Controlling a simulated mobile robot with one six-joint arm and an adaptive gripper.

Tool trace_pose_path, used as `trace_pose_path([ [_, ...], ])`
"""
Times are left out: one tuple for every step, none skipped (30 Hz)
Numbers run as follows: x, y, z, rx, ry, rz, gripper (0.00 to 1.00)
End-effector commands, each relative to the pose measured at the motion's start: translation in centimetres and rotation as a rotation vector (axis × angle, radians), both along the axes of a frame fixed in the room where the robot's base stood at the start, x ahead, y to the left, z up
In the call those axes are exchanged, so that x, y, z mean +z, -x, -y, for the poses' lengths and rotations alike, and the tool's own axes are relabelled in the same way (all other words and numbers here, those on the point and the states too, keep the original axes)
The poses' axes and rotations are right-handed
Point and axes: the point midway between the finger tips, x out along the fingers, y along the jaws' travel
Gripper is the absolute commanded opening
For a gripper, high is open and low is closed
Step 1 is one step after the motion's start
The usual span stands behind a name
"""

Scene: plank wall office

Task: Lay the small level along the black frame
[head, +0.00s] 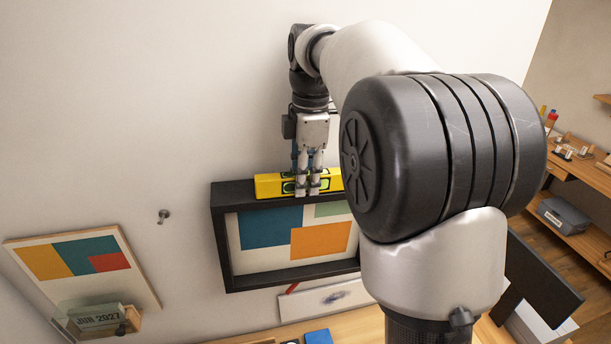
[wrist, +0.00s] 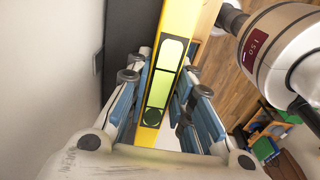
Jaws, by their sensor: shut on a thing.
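The small level (head: 269,186) is a yellow bar with green windows. It is at the top edge of the black frame (head: 222,240), roughly in line with that edge. I cannot tell whether it touches the frame. The frame hangs on the wall around a picture of coloured blocks. My gripper (head: 308,190) points down and is shut on the level near its visible middle. In the wrist view the level (wrist: 176,45) runs between the fingers (wrist: 162,115), with the dark frame (wrist: 122,45) to its left. My arm hides the level's right end and the frame's right side.
A bare wall hook (head: 164,216) is left of the frame. A second picture (head: 120,262) leans at lower left by a date block (head: 98,317). A desk with a blue item (head: 318,337) lies below. Shelves (head: 575,190) stand at right. The wall above is clear.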

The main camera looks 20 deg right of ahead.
Motion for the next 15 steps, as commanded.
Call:
trace_pose_path([
  [0.01, -0.01, -0.01, 0.0, 0.0, 0.001, 0.0],
  [0.02, -0.01, -0.01, 0.0, 0.0, 0.001, 0.0],
  [0.04, -0.01, -0.01, 0.0, 0.0, 0.001, 0.0],
  [0.04, -0.01, -0.01, 0.0, 0.0, 0.001, 0.0],
  [0.04, -0.01, -0.01, 0.0, 0.0, 0.001, 0.0],
  [0.04, -0.01, -0.01, 0.0, 0.0, 0.001, 0.0],
  [0.04, -0.01, -0.01, 0.0, 0.0, 0.001, 0.0],
  [0.05, -0.01, 0.0, 0.0, 0.0, 0.001, 0.0],
  [0.05, -0.01, 0.0, 0.0, 0.0, 0.001, 0.0],
  [0.05, -0.02, 0.01, 0.0, 0.0, 0.001, 0.0],
  [0.04, -0.02, 0.01, 0.0, 0.0, 0.001, 0.0],
  [0.04, -0.01, 0.0, 0.0, 0.0, 0.001, 0.0],
  [0.04, -0.02, 0.01, 0.0, 0.0, 0.001, 0.23],
  [0.04, -0.02, 0.01, 0.0, 0.0, 0.001, 0.25],
  [0.04, -0.02, 0.01, 0.0, 0.0, 0.001, 0.28],
])
